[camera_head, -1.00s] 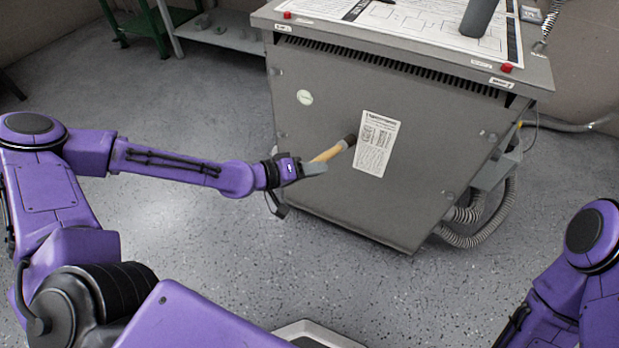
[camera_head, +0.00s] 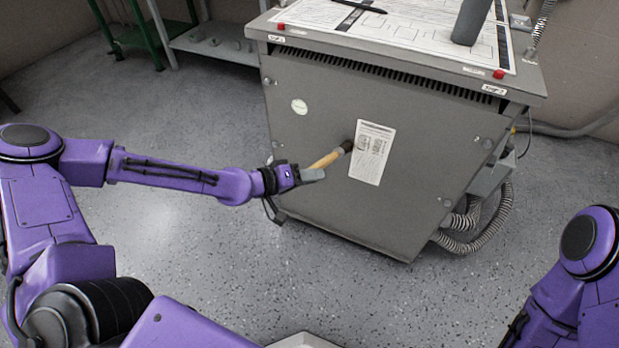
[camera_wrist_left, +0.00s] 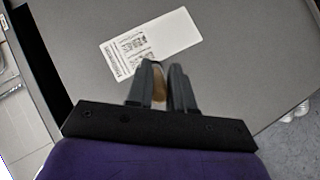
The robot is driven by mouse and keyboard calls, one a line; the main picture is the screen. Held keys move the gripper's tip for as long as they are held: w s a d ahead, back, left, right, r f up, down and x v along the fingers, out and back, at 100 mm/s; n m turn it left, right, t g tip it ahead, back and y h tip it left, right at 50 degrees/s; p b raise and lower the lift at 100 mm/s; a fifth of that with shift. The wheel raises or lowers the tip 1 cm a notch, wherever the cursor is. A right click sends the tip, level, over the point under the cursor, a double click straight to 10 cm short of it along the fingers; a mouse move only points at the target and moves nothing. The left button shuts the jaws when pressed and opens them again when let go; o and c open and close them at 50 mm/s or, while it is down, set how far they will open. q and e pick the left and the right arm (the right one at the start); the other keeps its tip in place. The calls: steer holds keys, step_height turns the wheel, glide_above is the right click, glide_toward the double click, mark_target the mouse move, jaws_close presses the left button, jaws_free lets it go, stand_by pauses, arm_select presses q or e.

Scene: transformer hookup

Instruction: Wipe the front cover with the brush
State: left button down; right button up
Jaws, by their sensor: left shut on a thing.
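The brush (camera_head: 330,157) has a light wooden handle and a dark head. My left gripper (camera_head: 312,174) is shut on its handle. The dark head points right and up and overlaps the left edge of the white label on the front cover (camera_head: 320,205); I cannot tell if it touches. The cover is a large grey panel. In the left wrist view the two fingers (camera_wrist_left: 160,88) close around the tan handle (camera_wrist_left: 159,90), and the brush head is hidden. The grey cover (camera_wrist_left: 240,85) fills most of that view. My right gripper is out of view.
The cabinet top (camera_head: 400,30) carries a diagram sheet, a dark pen and a grey cylinder (camera_head: 470,20). Ribbed hoses (camera_head: 490,225) hang at its right side. A green-legged bench (camera_head: 150,30) stands behind left. The floor in front is clear.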

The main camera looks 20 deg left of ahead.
arm_select(q)
steer(key=shift+w+b, duration=0.3)
steer(key=shift+w, duration=0.15)
steer(key=shift+d, duration=4.05)
steer(key=shift+a, duration=4.05)
steer(key=shift+s, duration=0.1)
